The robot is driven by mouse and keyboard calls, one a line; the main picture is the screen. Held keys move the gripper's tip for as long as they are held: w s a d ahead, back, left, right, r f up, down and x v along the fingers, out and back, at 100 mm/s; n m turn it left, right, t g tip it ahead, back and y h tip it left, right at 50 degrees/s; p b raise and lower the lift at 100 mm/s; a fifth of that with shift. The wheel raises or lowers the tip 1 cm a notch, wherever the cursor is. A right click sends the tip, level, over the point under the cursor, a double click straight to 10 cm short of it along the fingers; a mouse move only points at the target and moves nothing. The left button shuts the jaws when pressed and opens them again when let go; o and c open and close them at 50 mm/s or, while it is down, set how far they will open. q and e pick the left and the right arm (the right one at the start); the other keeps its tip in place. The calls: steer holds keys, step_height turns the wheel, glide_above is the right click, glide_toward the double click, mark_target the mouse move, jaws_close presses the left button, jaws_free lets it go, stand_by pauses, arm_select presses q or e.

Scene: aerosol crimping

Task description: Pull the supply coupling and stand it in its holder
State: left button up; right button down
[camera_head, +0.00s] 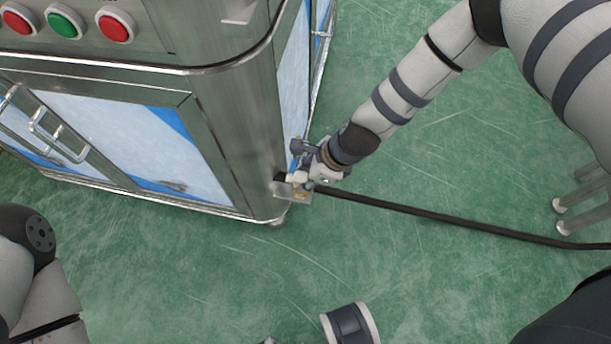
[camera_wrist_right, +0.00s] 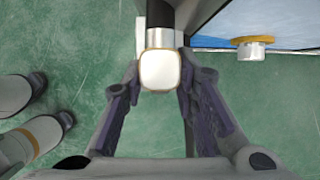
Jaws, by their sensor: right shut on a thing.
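My right gripper (camera_head: 303,168) is at the lower corner of the steel machine. In the right wrist view my right gripper (camera_wrist_right: 158,78) is shut on the supply coupling (camera_wrist_right: 160,70), which shows a white squarish end with a tan rim and a metallic collar. A pale plate, the holder (camera_head: 294,191), sits low at the machine's corner, right by the gripper; whether the coupling is seated in it cannot be told. A port with a tan ring (camera_wrist_right: 253,48) shows on the machine side, apart from the coupling. My left gripper is out of view.
A black hose (camera_head: 430,211) runs from the gripper area across the green floor to the right. The steel machine (camera_head: 235,110) with glazed doors and red and green buttons fills the upper left. Legs of a stand (camera_head: 580,197) are at the right edge.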

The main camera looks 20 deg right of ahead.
steer(key=shift+f, duration=0.1)
stand_by(0.6)
steer(key=c, duration=1.2)
jaws_free()
steer(key=v, duration=0.7)
steer(key=shift+r, duration=0.3)
